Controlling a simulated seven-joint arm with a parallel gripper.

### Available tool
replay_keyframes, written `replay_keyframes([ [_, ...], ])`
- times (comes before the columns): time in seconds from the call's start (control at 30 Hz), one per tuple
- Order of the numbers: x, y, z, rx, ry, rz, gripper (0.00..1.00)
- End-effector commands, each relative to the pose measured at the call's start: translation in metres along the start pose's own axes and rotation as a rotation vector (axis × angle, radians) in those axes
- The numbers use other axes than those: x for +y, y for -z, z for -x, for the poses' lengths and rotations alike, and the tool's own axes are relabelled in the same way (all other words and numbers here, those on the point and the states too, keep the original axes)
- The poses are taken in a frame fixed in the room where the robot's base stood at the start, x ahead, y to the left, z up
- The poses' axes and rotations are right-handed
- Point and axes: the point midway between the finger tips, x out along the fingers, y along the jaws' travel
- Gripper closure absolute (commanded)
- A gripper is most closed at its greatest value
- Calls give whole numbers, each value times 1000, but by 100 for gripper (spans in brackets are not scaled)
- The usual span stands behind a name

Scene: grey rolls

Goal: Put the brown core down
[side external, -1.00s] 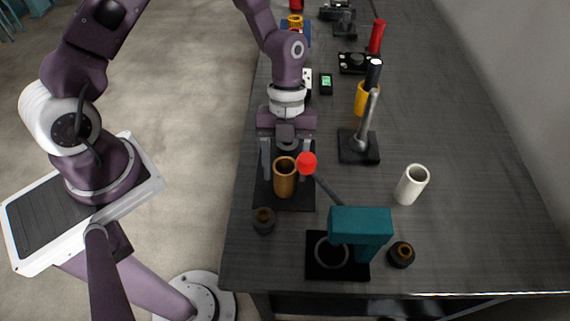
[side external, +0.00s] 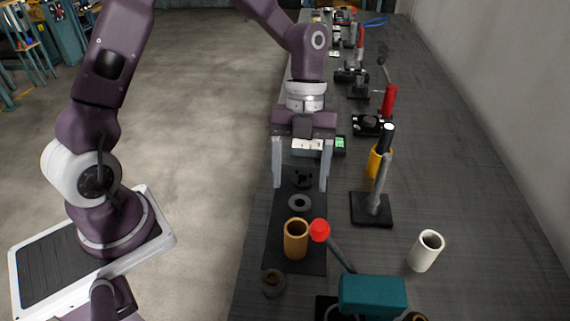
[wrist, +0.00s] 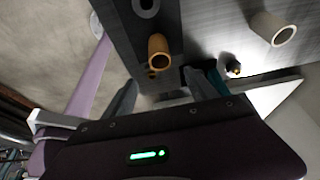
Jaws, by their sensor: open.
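The brown core (side external: 296,239) is a hollow tube standing upright on the black mat (side external: 308,266), near its front end. It also shows in the wrist view (wrist: 158,53), with its open end visible. My gripper (side external: 301,184) is open and empty, with its fingers apart. It hangs above the far part of the mat, behind the brown core in the side view and not touching it. A grey ring (side external: 300,203) lies on the mat between the gripper and the core.
A red-knobbed lever (side external: 319,230) on a teal press (side external: 372,295) stands close to the core's right. A white tube (side external: 426,251) stands further right. A post on a black base (side external: 371,208) holds a yellow roll (side external: 377,163). A small dark ring piece (side external: 273,282) sits front left.

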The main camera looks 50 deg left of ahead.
Motion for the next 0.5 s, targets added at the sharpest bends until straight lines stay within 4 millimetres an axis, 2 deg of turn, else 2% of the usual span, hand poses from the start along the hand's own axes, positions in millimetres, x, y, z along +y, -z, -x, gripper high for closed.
replay_keyframes([
  [0.13, 2, 2, 5, -16, 0, 27, 33],
  [0.23, 15, 10, 27, -109, 13, 216, 33],
  [0.37, 51, 38, 74, -293, 149, 720, 33],
  [0.5, 101, 77, 111, -349, 477, 1340, 33],
])
